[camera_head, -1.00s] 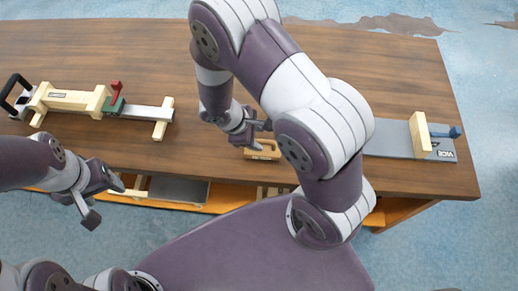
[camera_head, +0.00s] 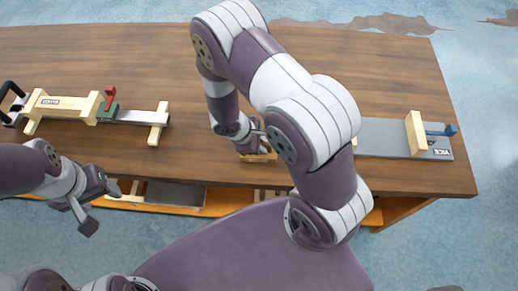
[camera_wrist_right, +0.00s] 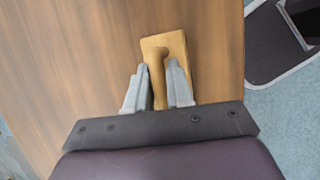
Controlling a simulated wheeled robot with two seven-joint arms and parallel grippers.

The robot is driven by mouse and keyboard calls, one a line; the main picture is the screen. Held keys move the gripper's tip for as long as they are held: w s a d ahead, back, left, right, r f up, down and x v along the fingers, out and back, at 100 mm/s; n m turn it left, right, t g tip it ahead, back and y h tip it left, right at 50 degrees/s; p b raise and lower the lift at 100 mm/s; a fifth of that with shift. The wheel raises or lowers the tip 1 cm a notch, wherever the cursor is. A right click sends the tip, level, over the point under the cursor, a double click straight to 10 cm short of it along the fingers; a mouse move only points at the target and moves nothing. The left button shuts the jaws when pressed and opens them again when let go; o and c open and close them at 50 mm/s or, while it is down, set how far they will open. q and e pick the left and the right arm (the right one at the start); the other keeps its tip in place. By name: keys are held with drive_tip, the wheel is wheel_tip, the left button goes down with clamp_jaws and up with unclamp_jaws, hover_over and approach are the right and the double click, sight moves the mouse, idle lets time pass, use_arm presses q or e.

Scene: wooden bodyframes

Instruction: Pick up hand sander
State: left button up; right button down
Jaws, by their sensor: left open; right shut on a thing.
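The hand sander is a small light-wood block with a raised wooden handle. In the right wrist view the hand sander (camera_wrist_right: 176,52) lies on the brown table, its handle between the two grey fingers of my right gripper (camera_wrist_right: 158,88). The right gripper is shut on the handle. In the head view the hand sander (camera_head: 262,157) is partly hidden under my right gripper (camera_head: 254,145), near the table's front edge. My left gripper (camera_head: 92,208) is open and empty, in front of the table at the left.
A grey vise board (camera_head: 385,137) with a wooden jaw and blue handle lies at the right. An orange shelf (camera_head: 222,203) shows below the tabletop (camera_head: 130,60), whose middle is clear.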

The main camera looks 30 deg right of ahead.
drive_tip(key=shift+r, duration=0.5)
wheel_tip(320, 180, up, 3)
drive_tip(key=shift+w+f, duration=0.1)
drive_tip(key=shift+f, duration=0.1)
drive_tip(key=s+a+r, duration=0.3)
drive_tip(key=s+r, duration=0.4)
drive_tip(key=s, duration=0.4)
drive_tip(key=shift+s+a+r, duration=0.15)
drive_tip(key=shift+a+r, duration=0.05)
drive_tip(key=shift+a, duration=0.05)
